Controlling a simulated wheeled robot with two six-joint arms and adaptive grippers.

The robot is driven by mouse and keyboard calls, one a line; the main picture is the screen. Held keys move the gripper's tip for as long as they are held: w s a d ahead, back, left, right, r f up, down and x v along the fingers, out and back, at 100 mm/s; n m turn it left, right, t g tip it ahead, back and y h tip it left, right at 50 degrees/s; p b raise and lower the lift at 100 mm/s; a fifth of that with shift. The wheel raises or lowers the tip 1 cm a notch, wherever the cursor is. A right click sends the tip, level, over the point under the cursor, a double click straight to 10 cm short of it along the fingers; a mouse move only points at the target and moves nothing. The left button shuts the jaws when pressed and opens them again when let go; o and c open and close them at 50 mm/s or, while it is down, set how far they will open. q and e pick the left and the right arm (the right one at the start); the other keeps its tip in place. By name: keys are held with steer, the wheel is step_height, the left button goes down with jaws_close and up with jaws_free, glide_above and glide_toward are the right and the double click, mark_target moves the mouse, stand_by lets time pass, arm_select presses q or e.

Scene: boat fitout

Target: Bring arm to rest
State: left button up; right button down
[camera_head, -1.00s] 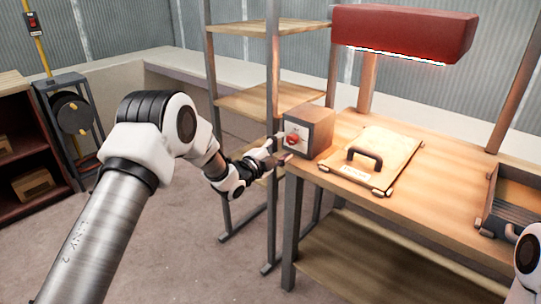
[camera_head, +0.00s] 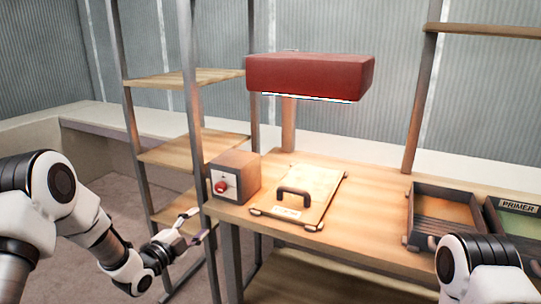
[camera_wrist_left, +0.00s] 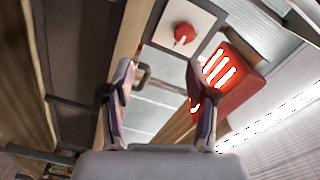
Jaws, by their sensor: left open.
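My left gripper (camera_head: 190,226) is open and empty, in front of the bench's left end, just left of and below the switch box. In the left wrist view its two fingers (camera_wrist_left: 160,105) stand apart with nothing between them. My left arm comes in from the left edge. The switch box (camera_head: 236,176) is wooden with a pale front plate and a red knob (camera_head: 221,187). The knob also shows in the left wrist view (camera_wrist_left: 185,35), beyond the fingers and apart from them. Part of my right arm shows at the lower right; its gripper is out of view.
The wooden bench (camera_head: 375,200) holds a board with a dark handle (camera_head: 293,196) and trays (camera_head: 445,232) at the right. A red lamp (camera_head: 310,77) hangs above. An open shelf rack (camera_head: 185,151) stands close behind my left gripper.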

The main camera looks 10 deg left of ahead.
arm_select(q)
steer(key=s+d+f+n+g, duration=0.1)
steer(key=s+d+f+g, duration=0.15)
steer(key=f, duration=0.35)
steer(key=s+d+f+g, duration=0.1)
steer(key=s+f, duration=0.3)
steer(key=f, duration=0.3)
steer(key=s+d+f+n+g+y, duration=0.15)
steer(key=s+f+n+g, duration=0.25)
steer(key=s+f, duration=0.55)
steer(key=s+a+f+n+g+y, duration=0.1)
steer(key=s+f+n+g+y, duration=0.25)
steer(key=s+f, duration=0.65)
steer(key=s+a+r+n+g+y, duration=0.1)
steer(key=s+n+g, duration=0.3)
steer(key=s, duration=0.5)
steer(key=s+a+r+n+g, duration=0.2)
steer(key=s+n, duration=0.3)
steer(key=s, duration=0.4)
step_height(320, 180, up, 12)
steer(key=p, duration=1.2)
steer(key=shift+d+n, duration=0.3)
steer(key=shift+n, duration=0.05)
